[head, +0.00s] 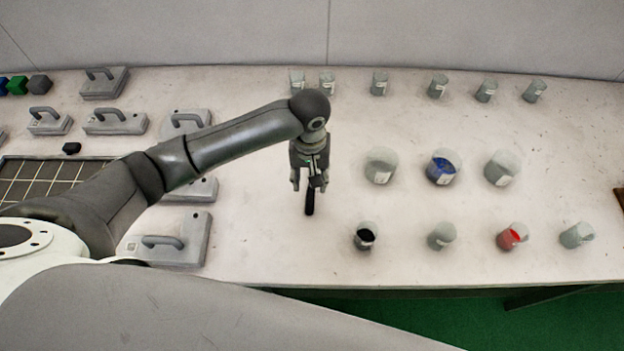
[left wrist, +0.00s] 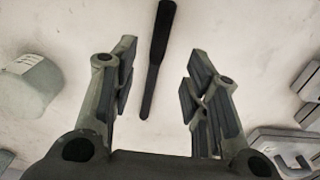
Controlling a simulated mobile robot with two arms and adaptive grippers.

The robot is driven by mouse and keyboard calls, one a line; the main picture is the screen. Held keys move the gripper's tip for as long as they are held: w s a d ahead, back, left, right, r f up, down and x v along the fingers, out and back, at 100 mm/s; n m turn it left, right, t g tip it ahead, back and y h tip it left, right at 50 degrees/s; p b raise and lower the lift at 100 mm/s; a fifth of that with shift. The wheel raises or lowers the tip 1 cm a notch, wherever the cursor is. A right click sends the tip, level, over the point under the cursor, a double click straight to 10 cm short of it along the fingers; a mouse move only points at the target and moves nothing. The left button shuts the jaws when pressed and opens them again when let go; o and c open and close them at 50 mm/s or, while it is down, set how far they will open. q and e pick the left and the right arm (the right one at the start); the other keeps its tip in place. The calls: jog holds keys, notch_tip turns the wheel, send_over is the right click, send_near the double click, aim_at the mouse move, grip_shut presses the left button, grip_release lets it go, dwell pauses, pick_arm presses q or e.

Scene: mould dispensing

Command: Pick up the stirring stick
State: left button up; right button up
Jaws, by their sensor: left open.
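The stirring stick is the thin black stick (head: 310,201) lying on the table near the middle of the head view. In the left wrist view the stick (left wrist: 158,55) lies between the two fingers and runs toward the top edge, where it is cut off. My left gripper (head: 308,182) points down above the stick and partly hides it. Its fingers (left wrist: 157,90) are spread apart, with nothing held between them. The stick appears to lie on the table below the fingers. My right gripper is not in view.
Cups stand right of the stick, including ones with black (head: 365,236), blue (head: 442,167) and red (head: 512,236) contents. Small containers (head: 438,87) line the back. Grey handled blocks (head: 116,122) and a dark grid tray (head: 60,175) lie left. Bare table surrounds the stick.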

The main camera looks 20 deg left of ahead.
aim_at(310, 191)
pick_arm(q)
jog(key=shift+w+a+f+p, duration=0.1)
jog(key=shift+w+f+p, duration=0.1)
jog(key=shift+f, duration=0.95)
jog(key=shift+w+d+f+p, duration=0.1)
jog(key=shift+f+p, duration=0.05)
jog(key=shift+f, duration=1)
jog(key=shift+w+a+f+p, duration=0.1)
jog(key=shift+f+p, duration=0.1)
jog(key=shift+f, duration=0.95)
jog(key=shift+c, duration=0.3)
grip_shut()
